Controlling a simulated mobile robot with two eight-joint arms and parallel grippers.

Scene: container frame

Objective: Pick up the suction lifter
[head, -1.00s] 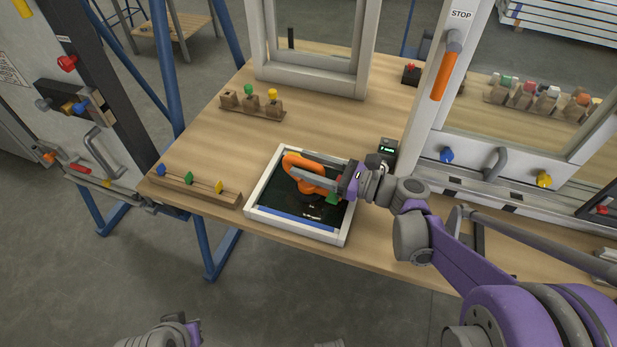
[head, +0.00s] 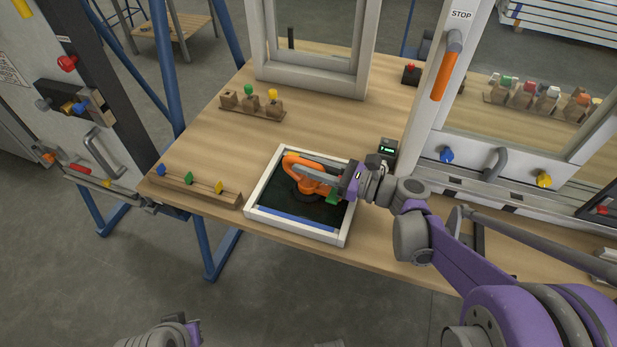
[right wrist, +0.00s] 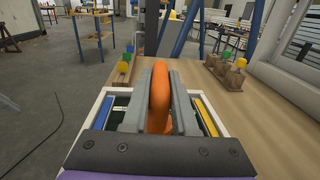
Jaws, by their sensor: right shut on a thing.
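The orange suction lifter (head: 305,171) is over the dark panel in the white-framed tray (head: 257,187) on the wooden table. Its orange handle (right wrist: 159,95) also shows between the fingers in the right wrist view. My right gripper (head: 318,178) is shut on the lifter's handle, reaching in from the right. The lifter's underside is partly hidden, so I cannot tell whether it touches the panel. My left gripper (head: 194,331) shows only in part at the bottom edge of the head view, away from the table.
A wooden rack with blue, green and yellow pieces (head: 190,184) lies left of the tray. A block with coloured knobs (head: 252,104) stands behind it. A small black box with a display (head: 388,148) and a white upright frame (head: 437,90) stand to the right.

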